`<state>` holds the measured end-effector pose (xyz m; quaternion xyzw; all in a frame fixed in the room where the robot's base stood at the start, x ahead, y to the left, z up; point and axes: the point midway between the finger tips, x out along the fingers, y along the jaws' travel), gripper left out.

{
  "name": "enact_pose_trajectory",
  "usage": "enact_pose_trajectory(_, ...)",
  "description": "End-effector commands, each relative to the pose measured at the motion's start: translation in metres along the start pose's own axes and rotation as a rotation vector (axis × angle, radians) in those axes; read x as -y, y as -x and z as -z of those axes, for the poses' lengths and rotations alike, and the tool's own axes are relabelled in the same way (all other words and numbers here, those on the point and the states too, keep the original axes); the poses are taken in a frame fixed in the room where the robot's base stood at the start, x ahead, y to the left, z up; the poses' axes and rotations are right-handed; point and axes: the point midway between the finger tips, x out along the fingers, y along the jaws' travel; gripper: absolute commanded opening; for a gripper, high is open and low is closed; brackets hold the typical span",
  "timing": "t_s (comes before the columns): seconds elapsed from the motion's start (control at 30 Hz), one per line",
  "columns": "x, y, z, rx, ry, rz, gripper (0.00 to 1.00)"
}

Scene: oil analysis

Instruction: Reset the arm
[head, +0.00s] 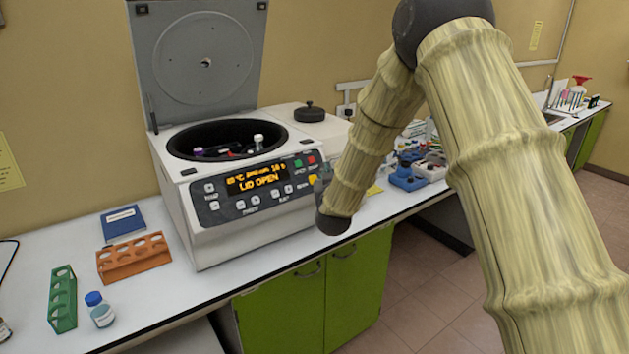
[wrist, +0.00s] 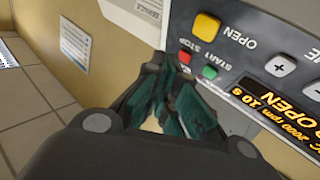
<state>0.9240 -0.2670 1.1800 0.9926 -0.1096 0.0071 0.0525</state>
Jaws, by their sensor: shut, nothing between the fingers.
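My arm comes in from the right in the head view and bends down in front of the centrifuge's right side. My gripper (wrist: 167,72) is shut and empty in the wrist view, its dark green fingers close to the front panel. In the head view my gripper is mostly hidden behind the arm's end. The centrifuge (head: 245,222) stands on the bench with its grey lid (head: 205,65) raised; its display (head: 257,179) reads LID OPEN. In the wrist view, the yellow OPEN button (wrist: 207,26) and the green (wrist: 210,72) and red (wrist: 185,57) buttons show by the fingers.
An orange rack (head: 134,257), a green rack (head: 63,300), a blue-capped bottle (head: 99,309) and a blue book (head: 122,223) lie on the left bench. Blue containers (head: 407,178) stand to the right of the centrifuge. Floor (head: 430,290) shows beside the green cabinets (head: 325,290).

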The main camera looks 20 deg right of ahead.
Motion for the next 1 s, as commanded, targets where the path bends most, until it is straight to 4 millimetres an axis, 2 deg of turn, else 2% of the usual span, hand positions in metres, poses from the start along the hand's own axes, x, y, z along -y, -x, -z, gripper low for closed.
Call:
enact_pose_trajectory(0.17,0.001,0.002,-0.005,0.008,0.001,0.003,0.00)
enact_pose_trajectory(0.27,0.003,0.010,-0.027,0.047,0.004,0.015,0.00)
enact_pose_trajectory(0.37,0.007,0.027,-0.069,0.120,0.009,0.038,0.00)
enact_pose_trajectory(0.5,0.013,0.064,-0.140,0.257,0.016,0.080,0.00)
enact_pose_trajectory(0.57,0.015,0.083,-0.169,0.317,0.017,0.095,0.00)
enact_pose_trajectory(0.7,0.017,0.130,-0.235,0.460,0.022,0.131,0.00)
enact_pose_trajectory(0.77,0.017,0.153,-0.262,0.522,0.023,0.143,0.00)
enact_pose_trajectory(1.0,0.011,0.255,-0.356,0.777,0.029,0.187,0.00)
